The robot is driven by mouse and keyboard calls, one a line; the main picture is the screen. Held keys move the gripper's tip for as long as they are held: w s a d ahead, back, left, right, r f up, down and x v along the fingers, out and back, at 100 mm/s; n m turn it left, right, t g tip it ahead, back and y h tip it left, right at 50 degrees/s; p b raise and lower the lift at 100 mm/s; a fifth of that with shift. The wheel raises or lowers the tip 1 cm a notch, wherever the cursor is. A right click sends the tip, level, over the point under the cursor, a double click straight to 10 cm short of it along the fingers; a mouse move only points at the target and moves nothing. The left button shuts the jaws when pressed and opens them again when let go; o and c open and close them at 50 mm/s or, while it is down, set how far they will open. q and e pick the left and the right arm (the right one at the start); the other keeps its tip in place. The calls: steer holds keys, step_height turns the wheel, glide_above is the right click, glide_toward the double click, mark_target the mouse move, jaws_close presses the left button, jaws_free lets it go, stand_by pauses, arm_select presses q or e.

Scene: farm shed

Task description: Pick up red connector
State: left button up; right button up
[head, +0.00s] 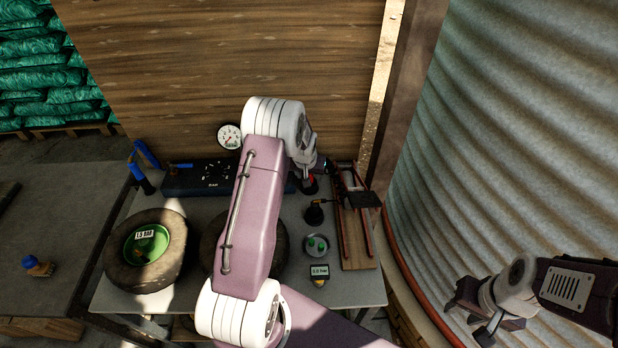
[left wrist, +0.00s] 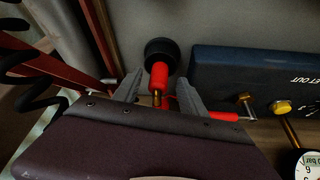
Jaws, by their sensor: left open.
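The red connector (left wrist: 158,74) stands in a round black holder (left wrist: 161,50) in the left wrist view. In the head view only a little red of the connector (head: 310,188) shows below my left gripper (head: 311,176). My left gripper (left wrist: 160,80) is open, with one grey finger on each side of the connector. I cannot tell whether the fingers touch it. My right gripper (head: 476,311) is at the far right, away from the table, with its fingers apart and empty.
A blue box (head: 195,178) with a gauge (head: 229,135) lies beside the holder. A wooden rack with red rails (head: 357,245) stands to the right. A second black holder (head: 314,215), a grey disc (head: 316,246) and a wheel (head: 146,251) are on the table. My left arm hides the middle.

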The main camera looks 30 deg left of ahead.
arm_select(q)
steer(key=shift+x, duration=0.85)
steer(key=shift+d+r, duration=0.1)
steer(key=shift+r, duration=0.1)
steer(key=c, duration=0.6)
jaws_close()
step_height(320, 180, up, 10)
steer(key=shift+w, duration=0.1)
